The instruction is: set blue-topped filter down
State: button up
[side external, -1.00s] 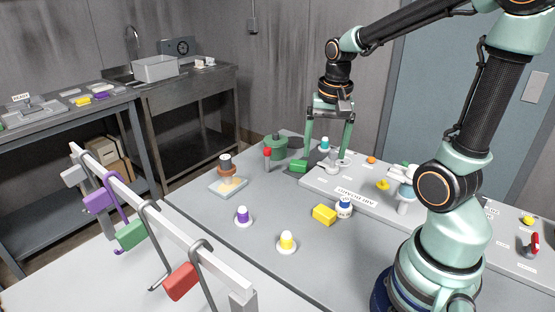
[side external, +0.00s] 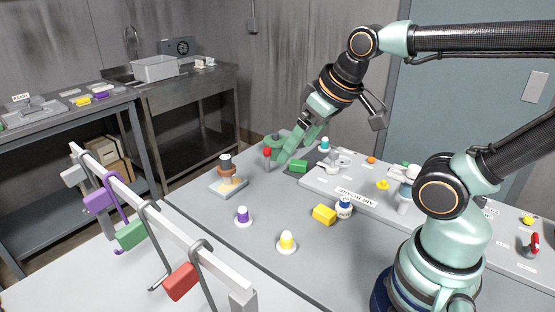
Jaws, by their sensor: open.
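A white filter with a blue top (side external: 344,207) stands upright on the grey table, close beside a yellow block (side external: 324,214). A purple-topped filter (side external: 243,216) and a yellow-topped filter (side external: 287,241) stand upright nearer the front. A teal-topped piece (side external: 325,145) stands farther back. My gripper (side external: 290,153) is open and tilted down to the left at the back of the table, well apart from the blue-topped filter. Its fingers overlap a dark green round object (side external: 270,144) in the picture, so I cannot tell whether they touch anything.
A red-topped post (side external: 267,158) and a green block (side external: 298,166) are near my fingers. A raised grey panel (side external: 372,201) lies to the right. A hook rail (side external: 190,238) crosses the front left.

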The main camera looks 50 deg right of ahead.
jog(key=d+f+m+g, duration=0.3)
jog(key=d+f+m, duration=0.1)
jog(key=d+m, duration=0.55)
jog(key=m+g+y, duration=0.1)
jog(key=m+g, duration=0.3)
jog(key=m, duration=1)
send_over(344, 198)
notch_tip(344, 198, down, 14)
jog(key=shift+r, duration=0.2)
jog(key=shift+s+f, duration=0.1)
jog(key=shift+f, duration=2.8)
grip_shut()
jog(key=shift+r, duration=0.15)
